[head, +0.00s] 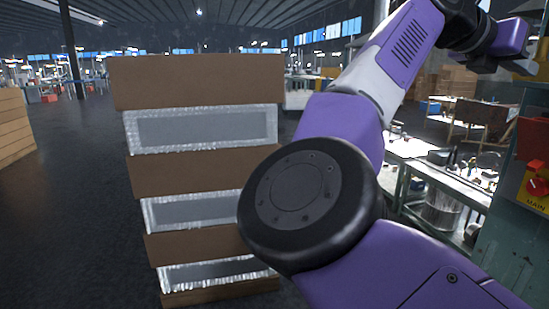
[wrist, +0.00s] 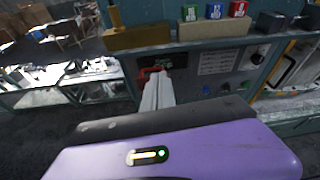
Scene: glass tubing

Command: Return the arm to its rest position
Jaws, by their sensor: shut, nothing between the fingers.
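My purple arm (head: 340,125) crosses the right half of the head view, with a large black round joint in front. Its far end reaches the upper right corner, where the gripper is hard to make out. In the wrist view the purple gripper body fills the bottom, and the grey fingers of my gripper (wrist: 157,78) are together and empty. They point toward the front of a green-grey machine panel (wrist: 205,75), with a red part behind their tips. I cannot tell the gap to the panel.
Stacked cardboard and wrapped boxes (head: 205,75) stand at centre left, partly behind my arm. A workbench (head: 430,160) with tools is at right, beside a green cabinet (head: 490,250). Red, blue and green blocks (wrist: 213,11) sit atop the panel. Dark floor (head: 70,200) is open at left.

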